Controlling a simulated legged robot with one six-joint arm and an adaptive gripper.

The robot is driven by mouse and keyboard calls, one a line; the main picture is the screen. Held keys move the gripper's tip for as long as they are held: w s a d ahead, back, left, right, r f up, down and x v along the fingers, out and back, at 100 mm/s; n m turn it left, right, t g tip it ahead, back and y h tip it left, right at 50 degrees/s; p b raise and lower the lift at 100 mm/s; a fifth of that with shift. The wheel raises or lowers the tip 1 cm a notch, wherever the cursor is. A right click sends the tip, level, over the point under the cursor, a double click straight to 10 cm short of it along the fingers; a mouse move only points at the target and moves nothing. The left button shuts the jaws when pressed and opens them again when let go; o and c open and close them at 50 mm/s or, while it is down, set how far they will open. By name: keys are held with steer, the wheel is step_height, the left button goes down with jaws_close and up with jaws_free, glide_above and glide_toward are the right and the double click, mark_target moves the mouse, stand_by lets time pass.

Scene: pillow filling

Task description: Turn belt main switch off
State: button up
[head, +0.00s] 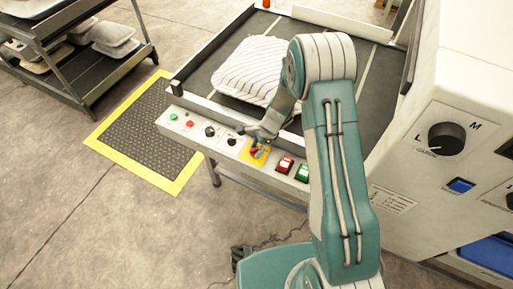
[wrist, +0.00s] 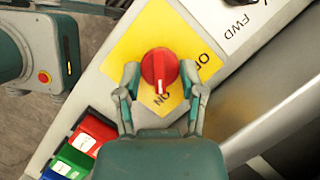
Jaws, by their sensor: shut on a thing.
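The belt main switch is a red rotary knob (wrist: 159,68) on a yellow plate (wrist: 128,42) marked ON and OFF. Its white mark points down in the wrist view, towards the ON label (wrist: 161,98); the OFF label (wrist: 200,72) is to the right. My gripper (wrist: 160,78) is shut on the knob, one finger on each side. In the head view my gripper (head: 259,142) reaches down to the yellow plate (head: 252,156) on the conveyor's front panel. My fingers partly hide the red knob there.
Red (head: 285,164) and green (head: 304,172) push buttons sit right of the plate, black knobs (head: 210,131) left. A striped pillow (head: 245,70) lies on the belt (head: 205,76). A white machine (head: 435,90) stands at right. A yellow-edged mat (head: 145,130) lies left.

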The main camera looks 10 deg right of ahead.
steer(key=shift+w, duration=0.1)
steer(key=n+g, duration=0.1)
steer(key=n, duration=0.3)
steer(key=shift+w+h, duration=0.1)
steer(key=shift+h, duration=0.3)
steer(key=n, duration=0.2)
steer(key=n+g+h, duration=0.1)
steer(key=n, duration=0.2)
steer(key=shift+w+a+g, duration=0.1)
steer(key=shift+a+g, duration=0.05)
steer(key=shift+g, duration=0.15)
steer(key=n+h, duration=0.1)
steer(key=n, duration=0.3)
steer(key=shift+a+g+h, duration=0.15)
steer(key=shift+g+h, duration=0.25)
steer(key=shift+a+n+h, duration=0.1)
steer(key=shift+n+h, duration=0.7)
steer(key=shift+n, duration=1.6)
steer(key=o, duration=1.1)
steer(key=shift+o, duration=0.2)
